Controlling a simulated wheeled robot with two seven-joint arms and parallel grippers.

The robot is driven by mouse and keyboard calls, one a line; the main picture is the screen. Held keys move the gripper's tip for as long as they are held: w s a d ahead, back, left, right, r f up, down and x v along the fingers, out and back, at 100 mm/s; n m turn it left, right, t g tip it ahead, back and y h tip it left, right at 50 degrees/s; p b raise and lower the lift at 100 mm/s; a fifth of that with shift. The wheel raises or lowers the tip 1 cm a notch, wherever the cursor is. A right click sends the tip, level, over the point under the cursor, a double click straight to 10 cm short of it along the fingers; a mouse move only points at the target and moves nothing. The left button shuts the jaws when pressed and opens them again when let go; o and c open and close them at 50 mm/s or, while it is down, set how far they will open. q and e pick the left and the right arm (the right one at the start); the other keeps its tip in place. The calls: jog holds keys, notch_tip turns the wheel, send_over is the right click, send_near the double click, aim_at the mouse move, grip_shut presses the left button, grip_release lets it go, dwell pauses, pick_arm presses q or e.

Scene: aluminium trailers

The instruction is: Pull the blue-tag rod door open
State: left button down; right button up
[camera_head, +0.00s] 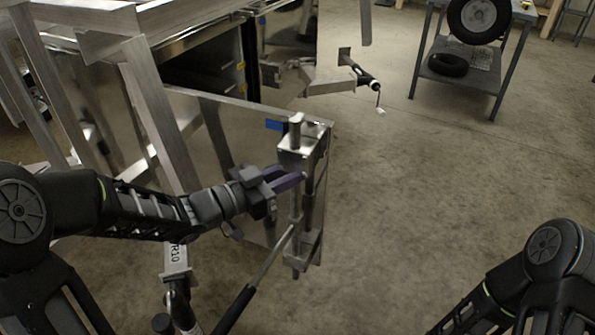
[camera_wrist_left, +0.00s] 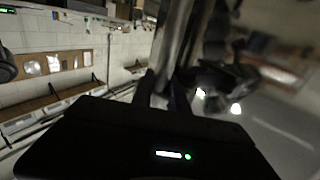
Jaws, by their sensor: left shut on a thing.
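The rod door (camera_head: 233,135) is a shiny metal panel with a small blue tag (camera_head: 274,125) near its top right corner. An upright metal rod (camera_head: 296,212) runs along its right edge, below a boxy metal bracket (camera_head: 300,152). My left gripper (camera_head: 298,180) reaches in from the left and is shut on the rod just below the bracket. In the left wrist view the rod (camera_wrist_left: 172,40) rises blurred from between the dark fingers. The fingertips are partly hidden there. My right arm shows at the lower right, but its gripper is out of view.
A trailer's dark opening (camera_head: 205,70) lies behind the door. A tongue with a crank jack (camera_head: 367,78) juts out beyond it. A grey table (camera_head: 462,75) with wheels stands at the back right. Concrete floor (camera_head: 420,200) to the right is clear.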

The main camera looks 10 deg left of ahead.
dwell(0.3)
pick_arm(q)
jog(key=c, duration=1.6)
grip_release()
jog(key=shift+o, duration=0.2)
jog(key=shift+a, duration=0.1)
jog(key=v, duration=0.7)
jog(key=shift+s+a, duration=0.25)
jog(key=shift+s, duration=0.1)
